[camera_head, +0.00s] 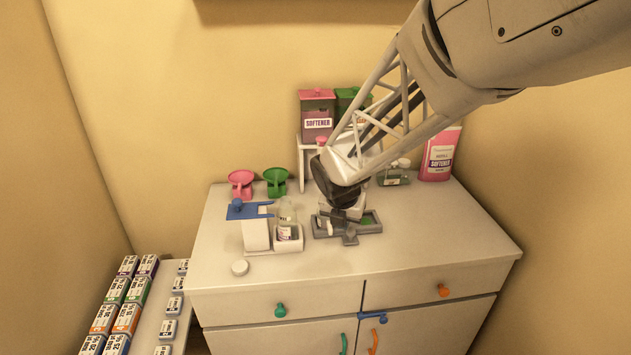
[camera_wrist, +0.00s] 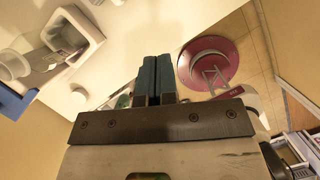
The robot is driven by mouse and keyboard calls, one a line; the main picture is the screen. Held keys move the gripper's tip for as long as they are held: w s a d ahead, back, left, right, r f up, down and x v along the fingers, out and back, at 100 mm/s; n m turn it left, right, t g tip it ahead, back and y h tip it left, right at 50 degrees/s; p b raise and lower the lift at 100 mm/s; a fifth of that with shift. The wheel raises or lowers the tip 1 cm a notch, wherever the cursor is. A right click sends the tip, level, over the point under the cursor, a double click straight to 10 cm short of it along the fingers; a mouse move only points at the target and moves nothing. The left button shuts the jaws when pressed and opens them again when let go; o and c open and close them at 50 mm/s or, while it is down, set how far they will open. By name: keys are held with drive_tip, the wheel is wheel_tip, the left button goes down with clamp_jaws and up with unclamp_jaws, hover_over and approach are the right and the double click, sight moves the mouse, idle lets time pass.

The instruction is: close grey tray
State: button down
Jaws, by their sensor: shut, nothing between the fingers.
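The grey tray (camera_head: 376,229) sits on the cabinet top, right of the bottle, in the head view. It is a low, dark grey piece with a green patch inside its right part. My gripper (camera_head: 342,214) is over the tray and hides much of it. Whether it touches the tray, I cannot tell. In the wrist view my gripper (camera_wrist: 155,80) has its two dark fingers pressed together with nothing between them. The tray is not clearly seen in the wrist view; a bit of green shows left of the fingers.
A clear bottle (camera_head: 287,222) in a white holder and a blue-topped white stand (camera_head: 255,232) are left of the tray. Pink and green scoops (camera_head: 276,181), softener containers (camera_head: 317,118) and a pink refill box (camera_head: 440,154) stand behind. The front right of the cabinet top is clear.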

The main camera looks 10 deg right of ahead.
approach(349, 242)
drive_tip(key=s+f, duration=0.1)
drive_tip(key=s+a+f, duration=0.1)
drive_tip(key=f, duration=0.1)
drive_tip(key=shift+s+f, duration=0.3)
drive_tip(key=shift+w+d+f, duration=0.15)
drive_tip(key=shift+w+d, duration=0.2)
drive_tip(key=shift+w, duration=0.4)
drive_tip(key=shift+w+d+f, duration=0.1)
drive_tip(key=shift+w+d, duration=0.1)
drive_tip(key=shift+w, duration=0.35)
drive_tip(key=shift+w+d, duration=0.25)
drive_tip(key=shift+w, duration=0.25)
